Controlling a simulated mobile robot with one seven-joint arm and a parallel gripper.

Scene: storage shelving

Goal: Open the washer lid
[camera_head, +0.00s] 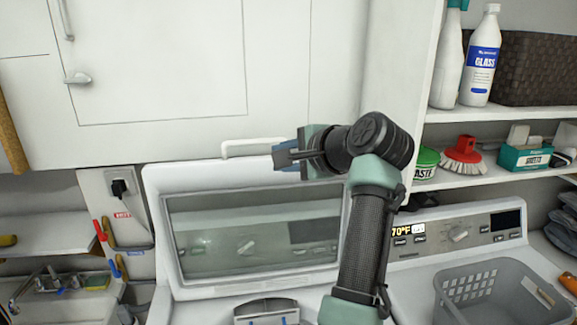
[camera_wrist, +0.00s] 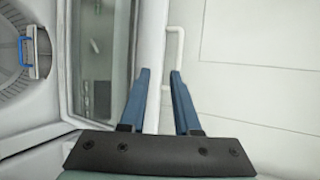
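The washer lid (camera_head: 255,238) stands upright with its dark glass window facing forward. The control knob and panel show through the glass. A white bar handle (camera_head: 255,147) runs along the lid's top edge; it also shows in the wrist view (camera_wrist: 181,50). My gripper (camera_head: 278,155) is at the right end of this handle. In the wrist view my gripper (camera_wrist: 160,74) has its two blue fingers apart, with the lid edge and handle just beyond the tips. Whether they touch is unclear. The open washer tub (camera_wrist: 18,60) with a blue-handled part shows at the left.
A white cabinet (camera_head: 160,65) is directly behind and above the lid. Shelves with bottles (camera_head: 482,60) and a red brush (camera_head: 463,152) are at the right. A grey basket (camera_head: 490,295) sits on the neighbouring machine. A sink counter is at the left.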

